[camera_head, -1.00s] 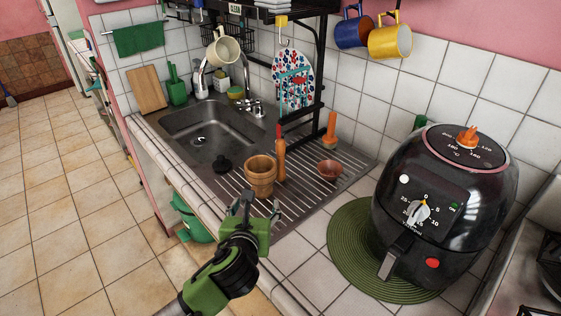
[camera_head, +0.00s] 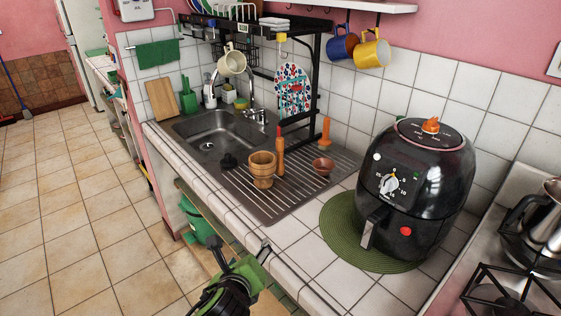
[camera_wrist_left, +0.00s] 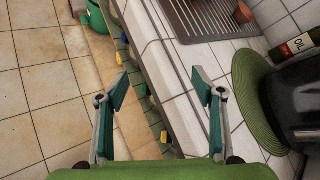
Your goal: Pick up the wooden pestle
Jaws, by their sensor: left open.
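Two upright wooden things could be the pestle, and I cannot tell which. One is a slim brown pin with a red upper end (camera_head: 280,152), just behind a wooden tub (camera_head: 262,170) on the drainboard. The other is a shorter orange-brown piece with a wide foot (camera_head: 325,131), farther back near the wall. My left gripper (camera_head: 263,251) is open and empty, low in front of the counter's front edge and well short of both. In the left wrist view its spread fingers (camera_wrist_left: 160,78) have only floor and counter edge beyond them. My right gripper is not in view.
A black air fryer (camera_head: 418,190) stands on a green round mat (camera_head: 340,236) to the right. A black rack (camera_head: 318,75) rises behind the drainboard.

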